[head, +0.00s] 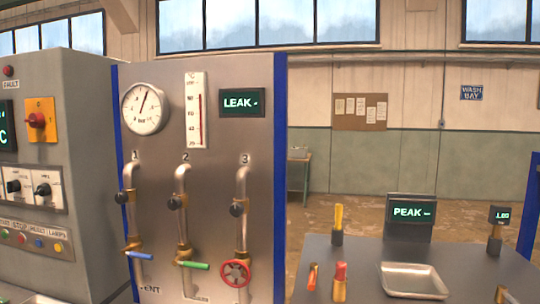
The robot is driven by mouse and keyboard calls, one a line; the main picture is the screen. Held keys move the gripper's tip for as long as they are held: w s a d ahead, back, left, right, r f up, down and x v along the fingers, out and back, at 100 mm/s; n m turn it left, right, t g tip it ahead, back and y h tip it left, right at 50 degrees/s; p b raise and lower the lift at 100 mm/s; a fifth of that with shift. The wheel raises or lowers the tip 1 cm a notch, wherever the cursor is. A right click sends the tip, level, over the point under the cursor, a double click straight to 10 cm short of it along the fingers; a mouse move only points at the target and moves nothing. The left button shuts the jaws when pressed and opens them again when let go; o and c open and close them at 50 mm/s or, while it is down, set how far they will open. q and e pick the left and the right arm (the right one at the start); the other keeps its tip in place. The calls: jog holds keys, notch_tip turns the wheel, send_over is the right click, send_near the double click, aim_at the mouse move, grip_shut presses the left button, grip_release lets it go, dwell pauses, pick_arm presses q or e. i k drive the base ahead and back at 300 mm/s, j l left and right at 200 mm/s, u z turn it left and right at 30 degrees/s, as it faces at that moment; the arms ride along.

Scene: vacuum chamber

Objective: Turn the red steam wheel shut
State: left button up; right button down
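The red steam wheel (235,273) is a small round handwheel with spokes, low on the rightmost pipe (242,215) of the grey panel. Neither of my grippers is in view, so nothing is seen touching the wheel.
Beside the wheel, a blue lever (139,256) and a green lever (193,265) sit on pipes 1 and 2. Above are a dial gauge (144,109) and a LEAK display (246,103). A bench (345,255) with a metal tray (412,268) stands at right.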

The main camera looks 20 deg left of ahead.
aim_at(235, 272)
jog(key=u, duration=1.2)
